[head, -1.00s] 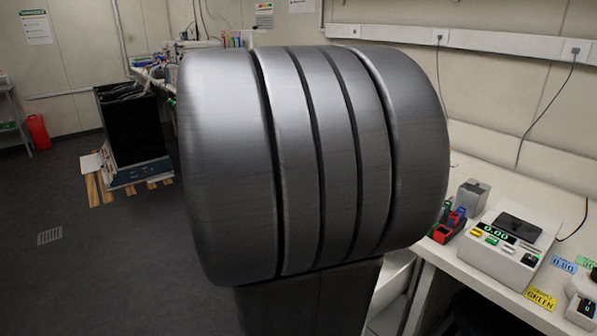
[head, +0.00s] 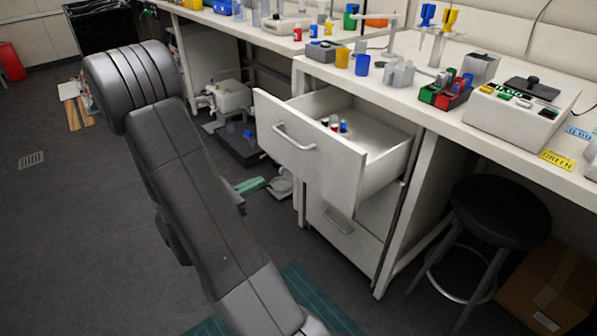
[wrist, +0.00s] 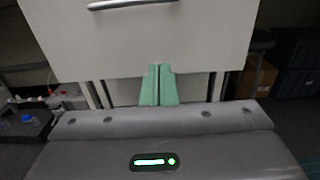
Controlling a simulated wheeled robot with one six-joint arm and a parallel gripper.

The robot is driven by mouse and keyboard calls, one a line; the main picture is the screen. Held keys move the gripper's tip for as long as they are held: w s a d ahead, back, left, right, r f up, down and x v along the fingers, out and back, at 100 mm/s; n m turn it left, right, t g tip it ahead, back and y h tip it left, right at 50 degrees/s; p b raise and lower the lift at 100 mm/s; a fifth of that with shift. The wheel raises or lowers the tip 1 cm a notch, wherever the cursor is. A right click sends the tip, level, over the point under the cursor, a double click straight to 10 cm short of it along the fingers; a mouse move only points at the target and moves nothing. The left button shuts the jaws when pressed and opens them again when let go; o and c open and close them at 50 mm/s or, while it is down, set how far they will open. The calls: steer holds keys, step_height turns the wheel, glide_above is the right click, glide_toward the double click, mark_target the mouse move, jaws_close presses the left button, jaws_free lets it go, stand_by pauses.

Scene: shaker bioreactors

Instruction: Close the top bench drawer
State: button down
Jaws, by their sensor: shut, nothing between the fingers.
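The top bench drawer (head: 335,165) is pulled well out from under the bench, with its white front and a bar handle (head: 293,137). A few small bottles (head: 335,125) stand inside it. In the wrist view the drawer front (wrist: 205,40) fills the upper middle, with the handle (wrist: 130,4) at the top edge. My gripper (wrist: 159,68) has its green fingers shut together and empty. The fingertips overlap the lower part of the front in the picture, below the handle. I cannot tell whether they touch it. My arm covers part of the head view.
A lower drawer (head: 345,235) sits shut below. A black stool (head: 500,212) stands right of the drawers, near a cardboard box (head: 550,285). Equipment and racks crowd the bench top (head: 455,125). The floor (head: 80,220) at left is largely clear.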

mark_target(307, 159)
steer(key=b+x, duration=0.2)
steer(key=x, duration=1.2)
steer(key=shift+d, duration=0.1)
steer(key=shift+w+d, duration=0.15)
steer(key=shift+d, duration=0.1)
steer(key=b+x, duration=0.2)
steer(key=x, duration=1.9)
steer(key=shift+d, duration=0.1)
steer(key=shift+w+d, duration=0.4)
steer(key=shift+d, duration=0.05)
steer(key=shift+r, duration=0.15)
steer(key=shift+w+r, duration=0.1)
steer(key=shift+r, duration=0.05)
